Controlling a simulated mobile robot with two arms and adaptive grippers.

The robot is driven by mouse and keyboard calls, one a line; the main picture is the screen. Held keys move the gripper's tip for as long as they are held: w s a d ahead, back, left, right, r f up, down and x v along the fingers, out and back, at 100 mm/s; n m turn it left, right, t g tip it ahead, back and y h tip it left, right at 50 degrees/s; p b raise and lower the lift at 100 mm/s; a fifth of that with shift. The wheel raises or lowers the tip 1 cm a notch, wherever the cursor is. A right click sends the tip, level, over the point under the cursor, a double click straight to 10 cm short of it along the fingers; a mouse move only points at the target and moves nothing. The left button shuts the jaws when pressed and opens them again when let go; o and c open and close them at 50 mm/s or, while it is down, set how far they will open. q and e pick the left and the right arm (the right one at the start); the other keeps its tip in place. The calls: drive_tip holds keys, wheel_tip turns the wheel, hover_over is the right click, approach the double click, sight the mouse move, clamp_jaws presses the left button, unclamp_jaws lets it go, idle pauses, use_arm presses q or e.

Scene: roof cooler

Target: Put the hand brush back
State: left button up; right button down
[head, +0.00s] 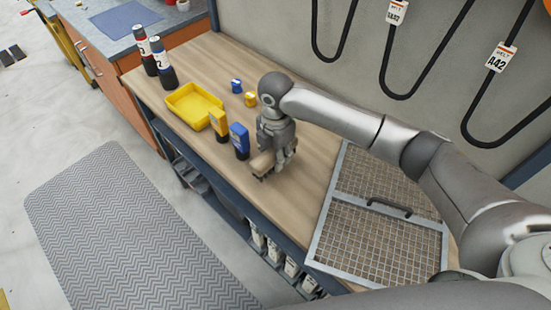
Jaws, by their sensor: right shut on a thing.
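My right gripper (276,160) reaches down over the wooden workbench, near its front edge. It is shut on a light brown wooden piece, which looks like the hand brush (262,163). Dark parts show at the lower end of the brush, close to the bench top. The gripper hides much of the brush, and I cannot tell whether it touches the bench. My left gripper is not in view.
A yellow tray (186,113) and two dark bottles (163,64) are farther left. A framed mesh filter (345,235) lies right. Bench (296,196) between is clear.

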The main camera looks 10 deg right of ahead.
wheel_tip(320, 180, down, 2)
drive_tip(key=shift+s+f+p, duration=0.1)
drive_tip(key=shift+s+p, duration=0.05)
drive_tip(key=shift+p, duration=0.15)
drive_tip(key=shift+f, duration=0.15)
drive_tip(key=c, duration=1)
unclamp_jaws()
wheel_tip(320, 180, up, 12)
drive_tip(key=shift+r+b, duration=0.1)
drive_tip(key=shift+b, duration=0.8)
drive_tip(key=shift+a, duration=0.1)
